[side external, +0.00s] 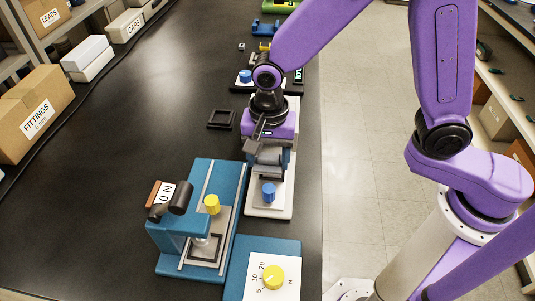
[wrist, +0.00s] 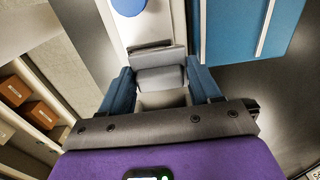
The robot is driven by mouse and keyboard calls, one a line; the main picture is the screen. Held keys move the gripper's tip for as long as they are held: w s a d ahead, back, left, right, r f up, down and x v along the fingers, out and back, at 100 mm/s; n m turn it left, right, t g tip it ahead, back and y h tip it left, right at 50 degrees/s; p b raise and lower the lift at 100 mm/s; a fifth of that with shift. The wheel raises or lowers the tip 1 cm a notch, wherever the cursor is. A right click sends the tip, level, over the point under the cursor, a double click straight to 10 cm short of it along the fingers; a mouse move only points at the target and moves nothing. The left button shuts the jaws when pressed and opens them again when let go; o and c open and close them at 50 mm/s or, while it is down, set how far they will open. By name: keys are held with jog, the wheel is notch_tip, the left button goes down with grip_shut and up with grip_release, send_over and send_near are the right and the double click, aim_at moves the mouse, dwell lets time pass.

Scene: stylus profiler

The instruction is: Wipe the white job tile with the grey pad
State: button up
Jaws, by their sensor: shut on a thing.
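My gripper (side external: 268,160) is shut on the grey pad (side external: 270,153), over a long pale plate (side external: 280,205) with a blue knob (side external: 268,192). In the wrist view the pad (wrist: 160,76) sits between the two blue fingers of my gripper (wrist: 162,90). I cannot tell whether the pad touches the plate. A pale square in a dark frame (side external: 203,261) lies on the stage of the blue profiler, partly hidden by its head. I cannot tell for sure which pale surface is the white job tile.
The blue profiler (side external: 173,243) stands left of and nearer than the plate, with a yellow knob (side external: 212,204) and a "NO" sign (side external: 165,193). A dial panel (side external: 258,286) is in front. An empty dark frame (side external: 221,119) lies behind.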

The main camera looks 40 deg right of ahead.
aim_at(273, 156)
jog(key=shift+s+d, duration=0.35)
jog(key=shift+r, duration=3.05)
jog(key=w+d+n, duration=0.1)
jog(key=w+d, duration=0.1)
jog(key=d, duration=0.1)
jog(key=w+d+r, duration=0.1)
jog(key=w+d, duration=0.1)
jog(key=d, duration=0.2)
jog(key=w+d+r+n, duration=0.1)
jog(key=w+d, duration=0.2)
jog(key=d, duration=0.1)
jog(key=shift+r+n, duration=0.1)
jog(key=shift+n, duration=0.2)
jog(key=w+d+r+n, duration=0.2)
jog(key=w+d+n, duration=0.1)
jog(key=d, duration=1)
jog(key=shift+r, duration=0.2)
